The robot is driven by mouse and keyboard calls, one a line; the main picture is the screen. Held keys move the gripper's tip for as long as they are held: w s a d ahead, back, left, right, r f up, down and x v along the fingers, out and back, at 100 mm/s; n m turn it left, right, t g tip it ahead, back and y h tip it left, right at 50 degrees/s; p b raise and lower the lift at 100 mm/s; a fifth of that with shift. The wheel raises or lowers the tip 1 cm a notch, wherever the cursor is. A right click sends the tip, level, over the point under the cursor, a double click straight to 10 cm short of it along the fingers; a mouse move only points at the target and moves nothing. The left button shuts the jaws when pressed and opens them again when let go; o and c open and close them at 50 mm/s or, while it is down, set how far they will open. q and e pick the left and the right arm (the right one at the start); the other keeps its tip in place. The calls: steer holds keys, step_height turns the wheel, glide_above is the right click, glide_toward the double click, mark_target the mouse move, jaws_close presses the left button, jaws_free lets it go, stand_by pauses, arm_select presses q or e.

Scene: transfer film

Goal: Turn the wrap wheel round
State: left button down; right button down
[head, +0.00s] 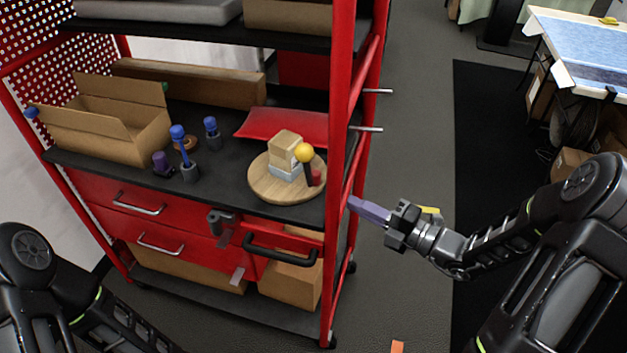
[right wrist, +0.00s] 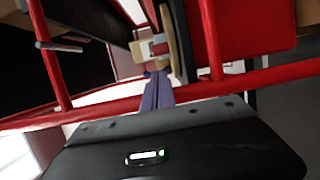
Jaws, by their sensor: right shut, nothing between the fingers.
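The wrap wheel (head: 262,185) is a round light-wood disc on the black shelf of a red cart. A small cardboard box (head: 285,147) with a pale band sits on it. A yellow ball knob (head: 304,152) on a dark stem and a red peg (head: 316,177) stand at its right side. My right gripper (head: 352,204) is shut and empty, its purple fingers just right of the cart's red front post, apart from the wheel. In the right wrist view the shut fingers (right wrist: 157,88) point toward the wheel's edge (right wrist: 175,45). My left gripper is out of view.
The red front post (head: 338,130) stands between my right gripper and the wheel. An open cardboard box (head: 100,130), blue-topped tools (head: 184,150) and a red tray (head: 285,125) share the shelf. Two metal rods (head: 372,91) stick out from the cart's right side.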

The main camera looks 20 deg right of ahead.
steer(key=p+x, duration=0.1)
steer(key=x, duration=0.9)
steer(key=shift+s+p, duration=0.1)
steer(key=shift+p, duration=0.2)
steer(key=shift+w+d+p, duration=0.2)
steer(key=shift+d+p, duration=0.1)
steer(key=shift+w+d+p, duration=0.5)
steer(key=shift+w+d, duration=0.1)
steer(key=shift+d, duration=0.25)
steer(key=shift+w+d, duration=0.1)
